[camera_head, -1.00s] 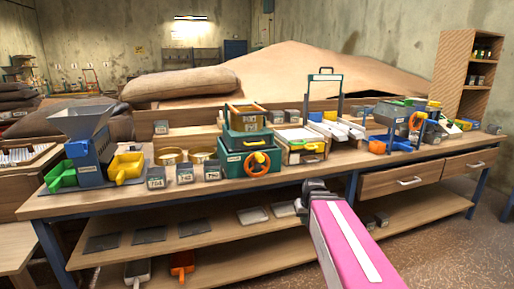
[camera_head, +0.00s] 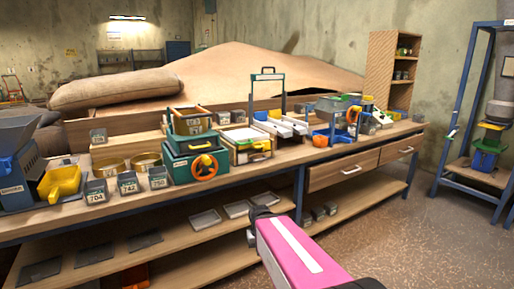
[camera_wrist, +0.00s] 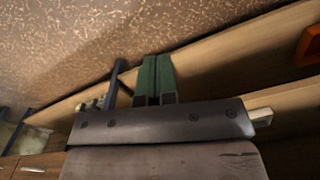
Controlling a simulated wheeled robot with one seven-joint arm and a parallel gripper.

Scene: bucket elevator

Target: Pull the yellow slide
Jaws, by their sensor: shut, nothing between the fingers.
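A thin yellow piece (camera_head: 491,126), which looks like the yellow slide, sits at the far right in the head view. It is under a grey cylinder (camera_head: 498,111) and above a green and blue container (camera_head: 486,154) in a blue stand. My gripper is far to its left, in front of the workbench, at the end of my pink arm link; its fingers are hard to make out in the head view. In the wrist view my gripper (camera_wrist: 156,62) shows two green fingers side by side, shut and empty. The yellow piece is not in the wrist view.
The long workbench (camera_head: 325,166) holds a green box with an orange wheel (camera_head: 204,167), a yellow scoop (camera_head: 60,182) and other bins. The blue stand (camera_head: 457,115) is at the right. Open brown floor (camera_head: 425,235) lies between the bench and the stand.

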